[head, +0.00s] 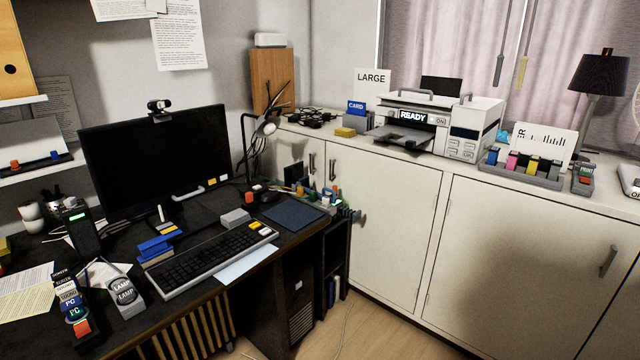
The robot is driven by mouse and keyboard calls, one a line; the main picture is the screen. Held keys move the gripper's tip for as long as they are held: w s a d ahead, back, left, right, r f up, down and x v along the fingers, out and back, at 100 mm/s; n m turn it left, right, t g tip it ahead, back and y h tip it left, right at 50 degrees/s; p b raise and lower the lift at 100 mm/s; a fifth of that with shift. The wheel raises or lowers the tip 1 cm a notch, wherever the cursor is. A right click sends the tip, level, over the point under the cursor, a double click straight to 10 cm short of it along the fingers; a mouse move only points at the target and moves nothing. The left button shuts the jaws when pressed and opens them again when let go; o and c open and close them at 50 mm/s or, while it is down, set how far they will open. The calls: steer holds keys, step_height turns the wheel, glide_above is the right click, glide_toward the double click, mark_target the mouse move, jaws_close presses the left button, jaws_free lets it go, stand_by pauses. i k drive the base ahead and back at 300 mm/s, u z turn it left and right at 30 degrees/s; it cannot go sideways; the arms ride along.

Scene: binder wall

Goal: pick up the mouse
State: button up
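A small dark rounded object that looks like the mouse (270,197) lies on the black desk (200,262), near its back right part. It is just behind and left of a dark blue mouse pad (293,214). It is small and dark against the desk, so its outline is hard to make out. My gripper is not in view.
A keyboard (205,262) lies left of the pad, with a grey box (236,218) behind it. A desk lamp (266,126) and monitor (158,163) stand behind. Small coloured items (322,195) crowd the desk's right end. Floor (375,325) shows in front of the white cabinets (500,260).

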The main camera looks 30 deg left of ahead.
mark_target(272, 196)
steer(key=u, duration=0.6)
steer(key=i, duration=1.8)
steer(key=u, duration=1.2)
steer(key=i, duration=1.2)
steer(key=u, duration=0.15)
